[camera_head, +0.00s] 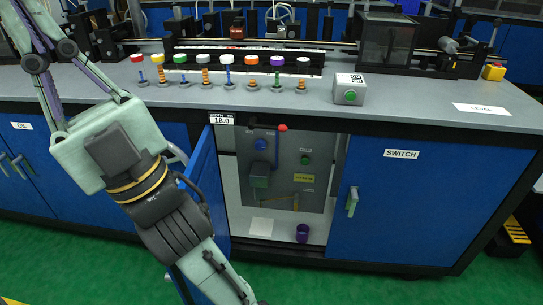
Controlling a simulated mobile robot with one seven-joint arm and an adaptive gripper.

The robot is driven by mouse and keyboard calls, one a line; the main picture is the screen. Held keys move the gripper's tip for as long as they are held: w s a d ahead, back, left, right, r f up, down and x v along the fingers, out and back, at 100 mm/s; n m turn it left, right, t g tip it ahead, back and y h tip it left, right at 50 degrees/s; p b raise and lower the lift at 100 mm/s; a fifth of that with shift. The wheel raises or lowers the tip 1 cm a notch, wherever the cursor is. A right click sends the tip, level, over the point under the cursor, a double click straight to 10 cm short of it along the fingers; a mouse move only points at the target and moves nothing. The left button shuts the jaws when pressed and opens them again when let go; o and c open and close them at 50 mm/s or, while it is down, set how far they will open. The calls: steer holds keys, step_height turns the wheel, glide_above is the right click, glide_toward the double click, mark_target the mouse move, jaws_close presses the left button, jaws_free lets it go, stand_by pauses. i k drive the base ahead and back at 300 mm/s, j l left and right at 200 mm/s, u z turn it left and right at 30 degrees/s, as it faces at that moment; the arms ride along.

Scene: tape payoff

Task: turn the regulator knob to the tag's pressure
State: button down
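A small tag (221,119) on the bench front, at the upper left of the open cabinet, reads 18.0; its smaller line is hard to read. Inside the cabinet, a grey panel (285,180) carries a round blue knob (262,144), a green knob (305,160) and a boxy green part (259,177). I cannot read which is the regulator, and no pressure reading is legible. My gripper (42,45) is at the upper left, left of and apart from the panel. Its fingers point up and left; the tips run out of the picture, so their opening is not visible.
The blue door (205,190) stands open at the cabinet's left, partly behind my arm. A red ball (283,128) sits at the panel's top. A purple cup (302,233) stands on the cabinet floor. Several coloured knobs and a grey box (349,87) occupy the bench top.

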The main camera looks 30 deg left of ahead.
mark_target(260, 145)
steer(key=j+z, duration=0.25)
steer(key=j, duration=0.45)
steer(key=j+z, duration=0.3)
steer(key=j, duration=0.4)
